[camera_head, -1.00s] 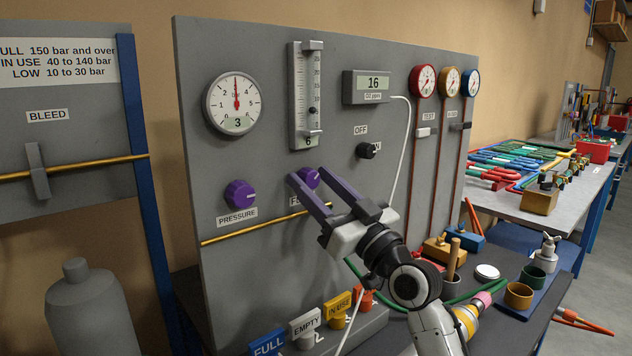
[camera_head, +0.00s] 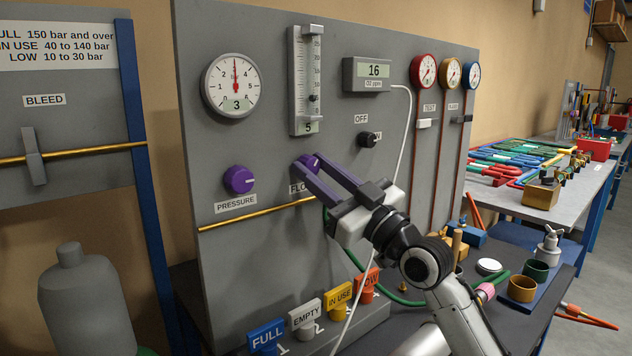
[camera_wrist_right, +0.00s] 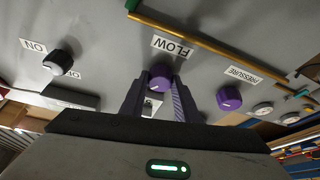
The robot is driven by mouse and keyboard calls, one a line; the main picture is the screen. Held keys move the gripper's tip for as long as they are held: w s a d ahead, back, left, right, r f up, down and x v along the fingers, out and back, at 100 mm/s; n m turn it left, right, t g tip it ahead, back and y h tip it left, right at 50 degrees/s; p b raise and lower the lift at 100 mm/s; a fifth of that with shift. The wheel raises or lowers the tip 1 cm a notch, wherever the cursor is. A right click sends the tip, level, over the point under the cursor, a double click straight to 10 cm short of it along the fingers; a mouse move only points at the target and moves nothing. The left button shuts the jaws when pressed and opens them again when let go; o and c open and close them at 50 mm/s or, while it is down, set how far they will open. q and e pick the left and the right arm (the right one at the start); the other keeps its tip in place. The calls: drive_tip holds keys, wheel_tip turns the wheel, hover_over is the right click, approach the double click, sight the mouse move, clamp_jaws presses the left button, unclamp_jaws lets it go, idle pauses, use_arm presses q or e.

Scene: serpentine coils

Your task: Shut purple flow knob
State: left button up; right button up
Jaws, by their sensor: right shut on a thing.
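The purple flow knob (camera_head: 311,160) is on the grey upright panel (camera_head: 270,265), above the partly hidden FLOW label. In the right wrist view the knob (camera_wrist_right: 160,76) sits between my two purple fingertips. My right gripper (camera_head: 307,165) is shut on this knob, one finger on each side, and hides part of it in the head view. The flow tube (camera_head: 300,75) above has a display (camera_head: 308,128) that reads 5. My left gripper is in neither view.
A second purple knob, PRESSURE (camera_head: 239,180), is to the left, with a brass pipe (camera_head: 255,213) below. A black ON/OFF knob (camera_head: 369,139) is up and right. A dial (camera_head: 232,85) reads 3. Coloured tags (camera_head: 303,315) stand low in front.

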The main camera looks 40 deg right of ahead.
drive_tip(key=shift+f+n+y+b, duration=0.3)
drive_tip(key=shift+n+y+b, duration=0.1)
drive_tip(key=shift+n, duration=0.4)
drive_tip(key=n+g+y+b, duration=0.1)
drive_tip(key=n, duration=0.2)
drive_tip(key=shift+r+n, duration=0.15)
drive_tip(key=shift+n, duration=0.15)
drive_tip(key=shift+d+r+n+g+y, duration=0.15)
drive_tip(key=shift+n+g+y, duration=0.25)
drive_tip(key=shift+n+y, duration=0.45)
drive_tip(key=shift+n+g+p, duration=0.3)
drive_tip(key=shift+n+p, duration=0.15)
drive_tip(key=shift+n, duration=0.8)
drive_tip(key=shift+y, duration=0.25)
drive_tip(key=shift+n, duration=0.3)
